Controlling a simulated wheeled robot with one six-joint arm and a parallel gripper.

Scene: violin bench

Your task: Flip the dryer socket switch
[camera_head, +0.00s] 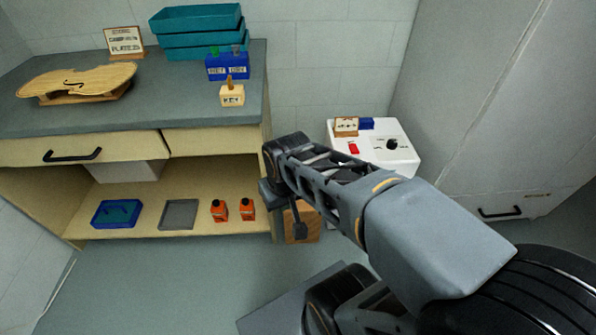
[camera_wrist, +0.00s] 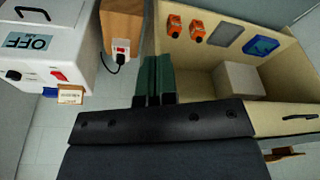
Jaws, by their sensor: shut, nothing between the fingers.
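In the wrist view a white socket (camera_wrist: 121,45) with a small red switch (camera_wrist: 121,50) is fixed to a wooden block (camera_wrist: 122,20). A black plug and cable sit beside the switch. Which way the switch is tipped is too small to tell. My gripper (camera_wrist: 158,60) is shut and empty, with its green fingers to the right of the socket in that view, apart from it. In the head view the wooden block (camera_head: 309,228) is partly behind my arm, and the socket cannot be made out. The white box (camera_wrist: 65,45) shows an OFF label and its own red switch.
The white box (camera_head: 400,155) with a knob stands right of the bench (camera_head: 200,125). The bench's lower shelf (camera_head: 150,205) holds orange bottles (camera_head: 247,208), a blue tray (camera_head: 116,213) and a grey tray (camera_head: 179,214). A tall grey cabinet (camera_head: 490,90) stands at the right. Floor is free at front left.

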